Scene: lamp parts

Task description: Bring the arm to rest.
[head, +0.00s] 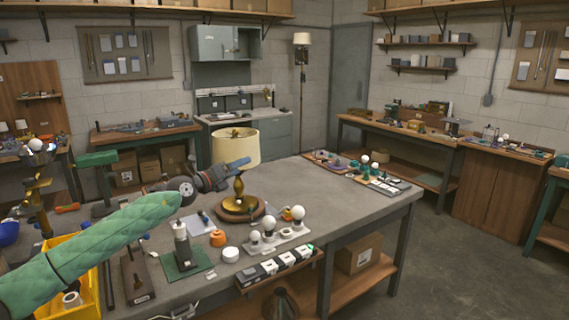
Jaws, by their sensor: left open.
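My left arm, in a green quilted sleeve, comes in from the left over the workbench. My left gripper (238,165) is open at the lamp, level with the lower edge of the shade; I cannot tell whether it touches. The lamp has a cream shade (236,143), a brass stem (239,188) and a round wooden base (238,208). It stands upright on the grey workbench (325,205). My right gripper does not show.
Close by are a white holder with several bulbs (275,240), an orange pot (218,238), a white roll (230,254) and a bottle on a green mat (182,245). A yellow bin (85,290) is at the lower left. The bench's middle right is clear.

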